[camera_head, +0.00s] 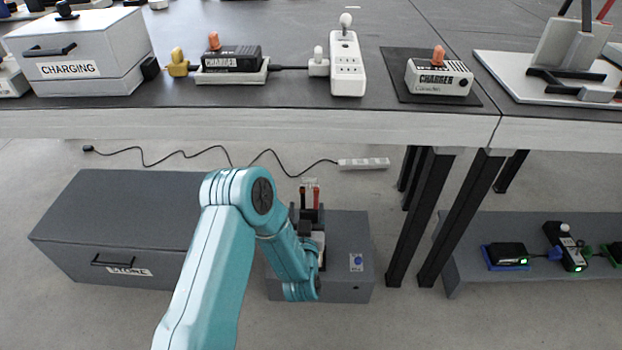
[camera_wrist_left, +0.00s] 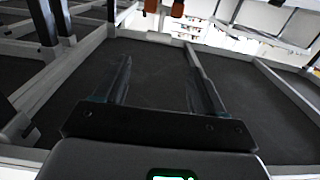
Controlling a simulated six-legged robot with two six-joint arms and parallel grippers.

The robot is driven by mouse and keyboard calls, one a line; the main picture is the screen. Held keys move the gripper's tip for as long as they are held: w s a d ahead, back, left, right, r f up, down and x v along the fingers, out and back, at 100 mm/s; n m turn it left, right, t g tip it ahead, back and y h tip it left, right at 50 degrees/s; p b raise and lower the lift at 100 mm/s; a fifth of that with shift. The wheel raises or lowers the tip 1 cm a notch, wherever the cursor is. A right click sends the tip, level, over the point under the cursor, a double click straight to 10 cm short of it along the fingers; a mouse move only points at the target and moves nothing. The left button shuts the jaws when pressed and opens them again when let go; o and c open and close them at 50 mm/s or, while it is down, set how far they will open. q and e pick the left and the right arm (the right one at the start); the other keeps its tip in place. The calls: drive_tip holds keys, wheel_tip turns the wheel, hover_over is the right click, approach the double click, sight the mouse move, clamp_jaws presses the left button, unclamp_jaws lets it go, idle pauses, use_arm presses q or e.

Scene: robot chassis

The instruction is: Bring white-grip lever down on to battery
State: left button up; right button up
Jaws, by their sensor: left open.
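My left arm reaches down to a low grey box (camera_head: 345,285) on the floor. A small device with two upright levers, one with a red grip (camera_head: 316,197) and one with a darker grip (camera_head: 302,197), stands there, partly behind my arm. A pale, small part shows behind them, too small to make out. In the left wrist view, my left gripper (camera_wrist_left: 160,85) is open with nothing between its fingers. I cannot make out the battery; my arm covers part of the device. My right gripper is not in view.
A blue button (camera_head: 356,262) is on the grey box. A larger dark grey chest (camera_head: 120,215) stands left. Above, a long table (camera_head: 300,122) holds chargers and a power strip (camera_head: 347,62). Its black legs (camera_head: 455,220) stand to the right. A low shelf (camera_head: 530,265) is further right.

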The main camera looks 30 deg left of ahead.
sight(309, 179)
use_arm(q)
drive_tip(key=b+x, duration=0.4)
drive_tip(key=x, duration=0.9)
drive_tip(key=shift+w+f, duration=0.1)
drive_tip(key=shift+w, duration=0.3)
drive_tip(key=shift+w+a, duration=0.25)
drive_tip(key=shift+w, duration=0.1)
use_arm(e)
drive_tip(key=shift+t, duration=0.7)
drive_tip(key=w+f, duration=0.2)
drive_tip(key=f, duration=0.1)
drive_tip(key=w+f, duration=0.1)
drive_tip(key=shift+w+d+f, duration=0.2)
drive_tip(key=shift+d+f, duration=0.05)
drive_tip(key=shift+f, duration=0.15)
use_arm(q)
clamp_jaws()
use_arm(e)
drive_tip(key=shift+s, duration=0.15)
